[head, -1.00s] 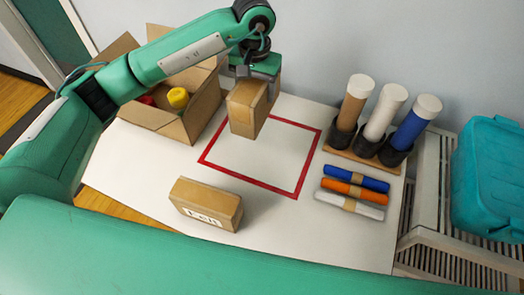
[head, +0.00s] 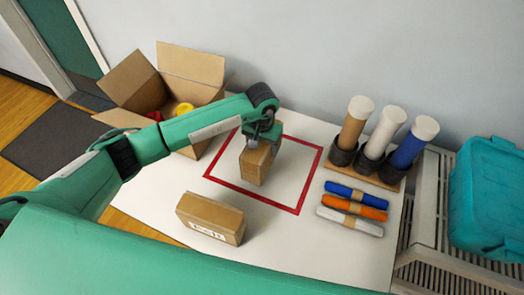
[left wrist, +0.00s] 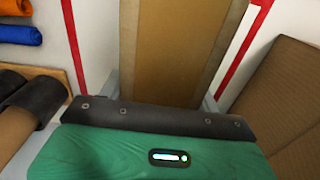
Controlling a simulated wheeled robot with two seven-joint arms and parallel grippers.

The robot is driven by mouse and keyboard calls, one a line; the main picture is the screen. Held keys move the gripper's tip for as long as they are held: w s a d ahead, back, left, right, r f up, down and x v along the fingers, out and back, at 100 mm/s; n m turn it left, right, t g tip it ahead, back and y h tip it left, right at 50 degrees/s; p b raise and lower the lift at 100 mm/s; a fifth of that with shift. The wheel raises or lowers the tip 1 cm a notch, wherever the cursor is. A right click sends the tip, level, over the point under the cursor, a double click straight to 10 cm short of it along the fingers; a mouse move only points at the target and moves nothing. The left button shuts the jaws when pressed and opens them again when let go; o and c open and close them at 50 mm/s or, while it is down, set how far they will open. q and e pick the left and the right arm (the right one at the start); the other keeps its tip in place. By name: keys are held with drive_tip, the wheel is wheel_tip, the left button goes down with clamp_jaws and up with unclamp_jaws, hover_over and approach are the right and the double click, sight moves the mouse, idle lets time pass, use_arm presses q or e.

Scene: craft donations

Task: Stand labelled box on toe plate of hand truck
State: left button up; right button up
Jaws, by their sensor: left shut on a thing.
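My left gripper (head: 264,138) points down and is shut on a plain brown cardboard box (head: 256,164). This box is upright within the red outline (head: 296,212) on the white table; I cannot tell whether its base touches the table. In the left wrist view the same box (left wrist: 165,45) fills the space between the fingers. A second brown box (head: 210,213) with a white label (head: 207,232) on its near side lies at the table's front. Its lettering is too small to read surely. No hand truck or toe plate shows. My right gripper is out of view.
An open carton (head: 190,65) with red and yellow things stands at the back left. Several tubes stand in a dark-cupped rack (head: 374,178) at right, with blue, orange and white rolls (head: 350,225) before it. A teal bin (head: 490,200) stands far right.

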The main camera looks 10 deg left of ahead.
use_arm(q)
wheel_tip(320, 180, down, 4)
drive_tip(key=shift+r+p, duration=0.25)
drive_tip(key=shift+p, duration=0.15)
drive_tip(key=shift+f+b, duration=0.35)
drive_tip(key=shift+f, duration=0.05)
drive_tip(key=o, duration=1.2)
drive_tip(key=shift+r, duration=0.1)
